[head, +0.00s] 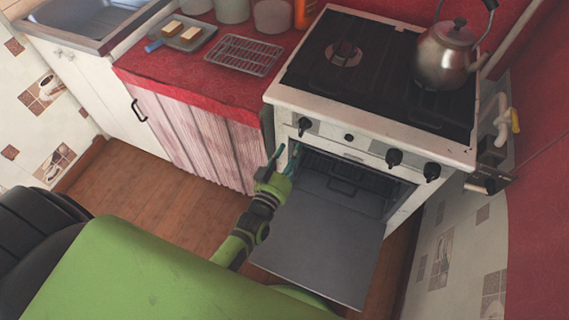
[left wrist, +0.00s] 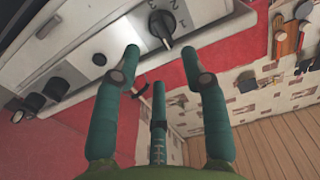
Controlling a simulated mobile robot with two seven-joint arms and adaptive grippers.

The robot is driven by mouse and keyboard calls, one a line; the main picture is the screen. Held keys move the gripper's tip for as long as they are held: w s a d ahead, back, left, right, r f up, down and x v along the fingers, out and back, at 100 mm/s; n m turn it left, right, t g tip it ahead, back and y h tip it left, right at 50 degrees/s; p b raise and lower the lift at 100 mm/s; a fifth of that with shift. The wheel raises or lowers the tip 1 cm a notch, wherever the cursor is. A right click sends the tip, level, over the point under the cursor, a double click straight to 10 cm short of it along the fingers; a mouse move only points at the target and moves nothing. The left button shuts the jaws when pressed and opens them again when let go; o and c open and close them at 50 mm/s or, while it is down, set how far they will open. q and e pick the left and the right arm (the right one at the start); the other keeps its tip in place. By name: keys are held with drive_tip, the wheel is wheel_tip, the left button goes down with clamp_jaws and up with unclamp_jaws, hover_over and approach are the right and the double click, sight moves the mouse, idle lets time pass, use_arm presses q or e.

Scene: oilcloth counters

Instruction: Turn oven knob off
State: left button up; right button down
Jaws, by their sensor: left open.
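The white stove (head: 375,138) has black knobs along its front panel. The leftmost knob (head: 304,126) is nearest my left gripper (head: 286,157). The gripper is just below and left of that knob in the head view, its teal fingers near the open oven's left edge. In the left wrist view, my left gripper (left wrist: 161,60) is open and empty. A black knob (left wrist: 161,27) with printed numbers beside it shows just beyond the fingertips, apart from them as far as I can see. My right gripper is not in view.
The oven door (head: 325,232) hangs open, flat and low before the stove. A kettle (head: 448,52) stands on the hob. Two more knobs, the middle one (head: 394,157) and the right one (head: 432,171), are farther right. A red counter (head: 215,85) adjoins the stove's left side.

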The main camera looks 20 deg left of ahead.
use_arm(q)
drive_tip(key=s, duration=0.4)
drive_tip(key=shift+f, duration=0.1)
idle(0.4)
drive_tip(key=s+f+m+g+h, duration=0.1)
drive_tip(key=s+f+g, duration=0.5)
drive_tip(key=f, duration=0.7)
drive_tip(key=s+f+g, duration=0.3)
drive_tip(key=s+f, duration=0.5)
drive_tip(key=f, duration=0.4)
drive_tip(key=s+a+f+g, duration=0.2)
drive_tip(key=s+f, duration=0.1)
drive_tip(key=s, duration=0.4)
drive_tip(key=s+a+f+g+y, duration=0.1)
drive_tip(key=s+a+f+g, duration=0.1)
drive_tip(key=s, duration=0.6)
drive_tip(key=s+a+f+g, duration=0.2)
drive_tip(key=s+f+g, duration=0.2)
drive_tip(key=s, duration=0.3)
drive_tip(key=shift+s+f+m+y, duration=0.2)
drive_tip(key=shift+f+m+y, duration=0.15)
drive_tip(key=shift+f, duration=0.5)
drive_tip(key=shift+o, duration=0.5)
